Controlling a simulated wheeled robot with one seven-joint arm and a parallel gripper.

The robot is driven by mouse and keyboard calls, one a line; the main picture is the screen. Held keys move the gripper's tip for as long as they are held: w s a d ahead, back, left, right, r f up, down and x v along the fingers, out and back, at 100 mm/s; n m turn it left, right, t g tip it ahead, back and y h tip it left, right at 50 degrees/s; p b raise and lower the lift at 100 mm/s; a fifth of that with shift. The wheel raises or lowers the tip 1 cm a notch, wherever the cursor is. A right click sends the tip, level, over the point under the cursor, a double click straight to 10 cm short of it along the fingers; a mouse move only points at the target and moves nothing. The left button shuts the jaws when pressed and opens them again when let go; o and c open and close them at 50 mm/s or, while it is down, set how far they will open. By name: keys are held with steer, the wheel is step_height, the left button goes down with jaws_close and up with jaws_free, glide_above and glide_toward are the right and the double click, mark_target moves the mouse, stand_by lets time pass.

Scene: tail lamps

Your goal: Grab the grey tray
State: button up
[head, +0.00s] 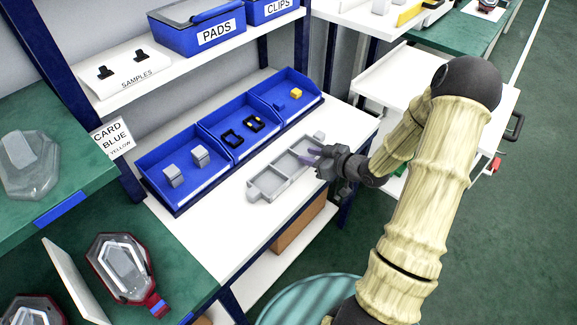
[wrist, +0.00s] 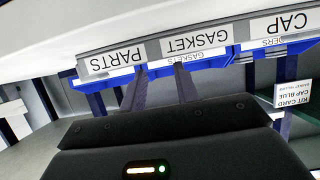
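The grey tray (head: 268,186) lies on the white bench in front of the blue bins. It is long, with three empty-looking compartments and a tab at each end. My gripper (head: 314,157) is at its right part, on the near side; contact cannot be told. In the wrist view, which is upside down, the tray's side (wrist: 152,50) carries the labels PARTS, GASKET and CAP. The two fingers of my gripper (wrist: 160,72) are apart, with their tips by that labelled side and nothing visible between them.
A blue three-part bin (head: 182,208) behind the tray holds grey blocks, black frames and yellow pieces. A shelf (head: 180,78) with blue boxes runs above. A white cart (head: 478,130) stands right. A teal round top (head: 305,302) is in front. A kit card (head: 113,137) hangs left.

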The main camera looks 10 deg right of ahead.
mark_target(296, 153)
steer(key=shift+w+a, duration=0.1)
steer(key=shift+x, duration=2.65)
jaws_close()
